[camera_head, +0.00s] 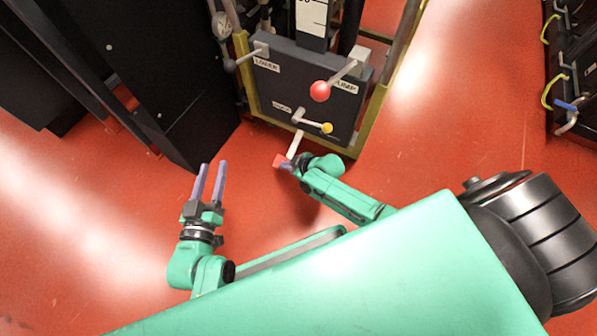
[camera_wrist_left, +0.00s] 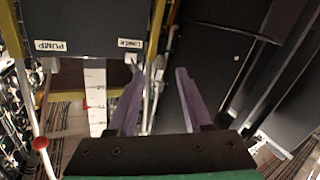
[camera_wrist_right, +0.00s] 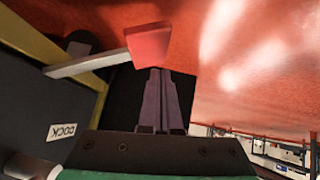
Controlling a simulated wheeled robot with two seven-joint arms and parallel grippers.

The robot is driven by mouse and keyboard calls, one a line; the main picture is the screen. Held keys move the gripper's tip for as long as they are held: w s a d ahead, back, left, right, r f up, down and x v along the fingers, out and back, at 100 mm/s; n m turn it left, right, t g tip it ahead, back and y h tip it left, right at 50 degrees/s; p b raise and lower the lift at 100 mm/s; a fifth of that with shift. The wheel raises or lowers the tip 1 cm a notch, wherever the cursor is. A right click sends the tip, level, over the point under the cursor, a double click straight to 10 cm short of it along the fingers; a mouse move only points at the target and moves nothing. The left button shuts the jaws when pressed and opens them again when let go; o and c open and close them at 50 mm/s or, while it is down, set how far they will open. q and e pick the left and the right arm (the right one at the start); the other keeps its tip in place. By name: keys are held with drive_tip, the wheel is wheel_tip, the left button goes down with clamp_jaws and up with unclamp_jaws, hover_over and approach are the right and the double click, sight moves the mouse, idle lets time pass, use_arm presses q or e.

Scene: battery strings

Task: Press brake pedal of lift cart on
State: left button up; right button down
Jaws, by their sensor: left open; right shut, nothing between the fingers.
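The lift cart's dark panel (camera_head: 305,85) stands at the top centre of the head view. A red pedal (camera_head: 279,160) on a pale lever juts from its lower front, close to the floor. My right gripper (camera_head: 286,166) is shut and empty at the red pedal, partly covering it. In the right wrist view the pedal (camera_wrist_right: 148,43) lies just beyond the fingertips (camera_wrist_right: 161,72); I cannot tell whether they touch. My left gripper (camera_head: 213,165) is open and empty, left of the pedal above the floor. No label on the pedal is readable.
A red-knobbed lever (camera_head: 320,91) by the PUMP label and a yellow-knobbed lever (camera_head: 327,128) project above the pedal. A black cabinet (camera_head: 165,75) stands close on the left. Black racks (camera_head: 575,65) stand far right. Red floor between is clear.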

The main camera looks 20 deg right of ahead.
use_arm(q)
drive_tip(key=s+f+g+p, duration=0.2)
drive_tip(key=s+f+g, duration=0.1)
drive_tip(key=s+f, duration=0.5)
wheel_tip(320, 180, up, 7)
drive_tip(key=g+p, duration=0.2)
drive_tip(key=p, duration=0.4)
drive_tip(key=shift+a+m+g+y, duration=0.3)
drive_tip(key=shift+y, duration=0.1)
use_arm(e)
drive_tip(key=s+d+r, duration=0.1)
drive_tip(key=s+r, duration=0.7)
drive_tip(key=shift+d, duration=0.1)
